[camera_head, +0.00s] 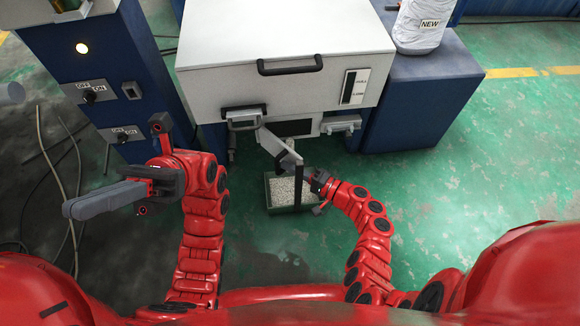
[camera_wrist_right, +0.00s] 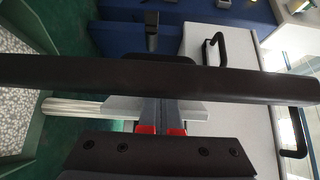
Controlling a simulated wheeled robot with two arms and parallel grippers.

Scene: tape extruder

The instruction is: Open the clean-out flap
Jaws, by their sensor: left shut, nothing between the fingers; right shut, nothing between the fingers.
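The machine's pale box (camera_head: 283,95) has a dark rectangular opening (camera_head: 294,127) low on its front, with a latch (camera_head: 243,118) at left and another (camera_head: 340,124) at right. A light grey angled piece (camera_head: 277,146) is in front of the opening; I cannot tell surely whether it is the clean-out flap. My right gripper (camera_wrist_right: 164,108) is shut and empty beside this area, behind a long black bar (camera_wrist_right: 90,75) in the right wrist view. The bar partly hides its fingers. My left gripper (camera_head: 74,209) is shut and empty, pointing left, well away from the machine.
A bin of pale pellets (camera_head: 283,190) stands on the floor below the opening; it also shows in the right wrist view (camera_wrist_right: 12,110). A blue switch cabinet (camera_head: 90,75) is at left and a blue block (camera_head: 425,95) at right. Loose cables lie at left.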

